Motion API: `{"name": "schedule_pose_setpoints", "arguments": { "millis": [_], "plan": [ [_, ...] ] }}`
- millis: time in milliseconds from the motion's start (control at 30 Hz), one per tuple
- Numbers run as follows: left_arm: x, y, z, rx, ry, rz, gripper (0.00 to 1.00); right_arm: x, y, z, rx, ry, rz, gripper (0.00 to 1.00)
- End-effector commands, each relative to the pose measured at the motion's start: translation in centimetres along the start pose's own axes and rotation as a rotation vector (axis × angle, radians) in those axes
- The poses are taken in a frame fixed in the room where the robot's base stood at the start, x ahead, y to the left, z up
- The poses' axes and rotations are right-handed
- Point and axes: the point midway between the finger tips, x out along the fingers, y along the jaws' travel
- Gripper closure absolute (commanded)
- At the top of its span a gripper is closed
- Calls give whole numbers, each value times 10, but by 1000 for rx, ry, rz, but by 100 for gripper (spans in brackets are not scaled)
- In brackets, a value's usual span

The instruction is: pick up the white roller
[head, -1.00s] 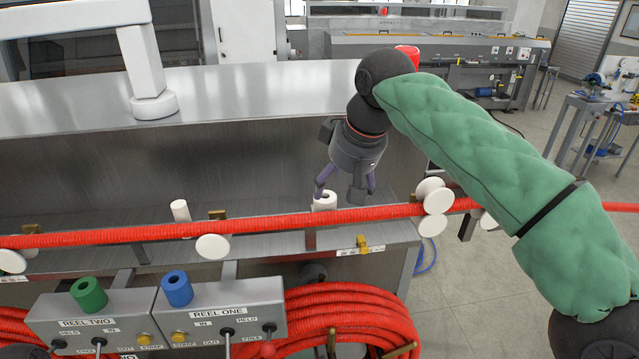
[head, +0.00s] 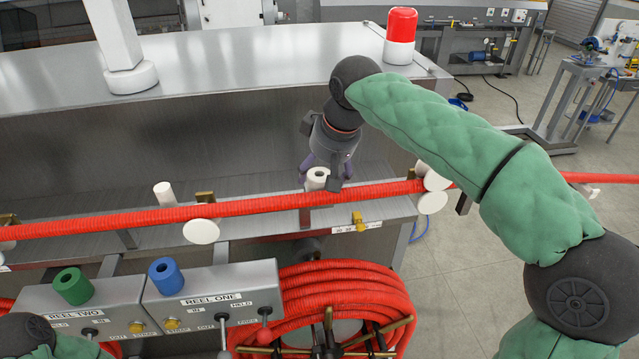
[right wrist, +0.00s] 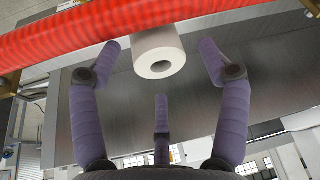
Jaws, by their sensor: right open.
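The white roller (head: 317,177) is a short cylinder with a hole in its end. It sits on the grey metal ledge, just behind the red corrugated conduit (head: 254,202). My right gripper (head: 320,182) is above it with its fingers open and spread around it. In the right wrist view, the roller (right wrist: 160,50) is between two purple fingers, with gaps on both sides; a third finger stands below it. I see no grip on the roller. The red conduit (right wrist: 75,38) crosses close beyond the fingertips there. My left gripper is not in view.
White disc rollers (head: 201,231) support the conduit. A slim white peg (head: 163,193) stands left on the ledge. A red and white beacon (head: 400,36) is on the metal top. A reel control box (head: 213,300) and coiled red conduit (head: 290,300) are in front.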

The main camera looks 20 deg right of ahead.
Motion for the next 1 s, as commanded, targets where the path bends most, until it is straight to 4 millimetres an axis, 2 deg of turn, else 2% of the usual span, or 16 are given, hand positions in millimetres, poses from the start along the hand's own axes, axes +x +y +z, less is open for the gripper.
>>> {"name": "schedule_pose_setpoints", "arguments": {
  "millis": [200,500,700,1000],
  "plan": [
    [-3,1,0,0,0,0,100,26,0,1,0,-4,0,24],
    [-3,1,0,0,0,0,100,30,0,1,0,-1,0,24],
    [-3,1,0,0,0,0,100,30,0,1,-1,-1,-1,80],
    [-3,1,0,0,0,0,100,30,0,0,-1,-1,-1,82]
  ]
}}
